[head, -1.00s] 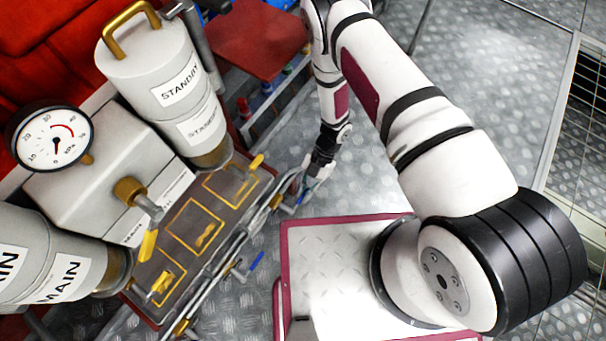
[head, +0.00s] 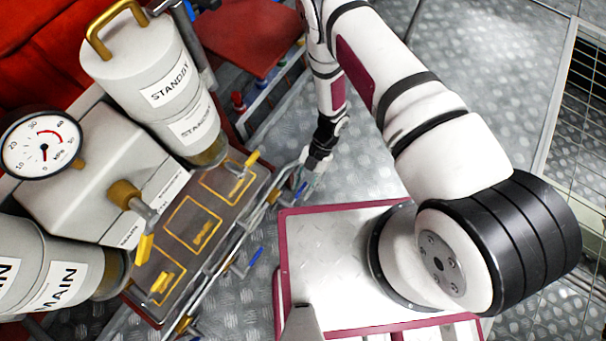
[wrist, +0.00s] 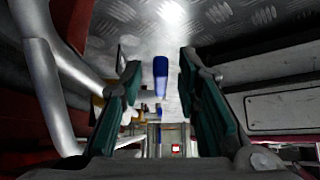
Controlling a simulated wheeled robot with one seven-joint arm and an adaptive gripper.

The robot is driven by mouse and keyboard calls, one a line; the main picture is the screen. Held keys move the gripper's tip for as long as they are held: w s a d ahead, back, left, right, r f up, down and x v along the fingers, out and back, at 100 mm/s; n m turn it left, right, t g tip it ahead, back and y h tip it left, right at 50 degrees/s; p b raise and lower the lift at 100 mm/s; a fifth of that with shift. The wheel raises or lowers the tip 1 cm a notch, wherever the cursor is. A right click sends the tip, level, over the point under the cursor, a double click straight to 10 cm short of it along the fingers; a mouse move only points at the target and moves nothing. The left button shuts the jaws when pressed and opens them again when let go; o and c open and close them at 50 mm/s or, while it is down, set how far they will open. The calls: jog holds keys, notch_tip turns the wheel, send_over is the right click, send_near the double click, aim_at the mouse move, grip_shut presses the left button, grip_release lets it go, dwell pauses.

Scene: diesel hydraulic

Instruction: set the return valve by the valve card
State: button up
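My gripper (head: 306,179) hangs at the side rail of the hydraulic unit, in the upper middle of the head view. In the wrist view my gripper (wrist: 161,95) is open, its two green-padded fingers apart. A blue-handled lever (wrist: 161,75) shows between them, with a visible gap on each side. Another blue lever (head: 256,256) sits lower on the pipework in the head view. Yellow levers (head: 201,234) stand in yellow outlined boxes on the dark panel (head: 170,245). I cannot tell which valve is the return valve, and no readable valve card shows.
The standby cylinder (head: 155,75), main cylinder (head: 60,255) and pressure gauge (head: 42,143) stand left of the panel. Silver pipes (wrist: 50,75) run close to my gripper on the left in the wrist view. Metal floor (head: 385,165) lies right.

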jog(key=v, duration=1.2)
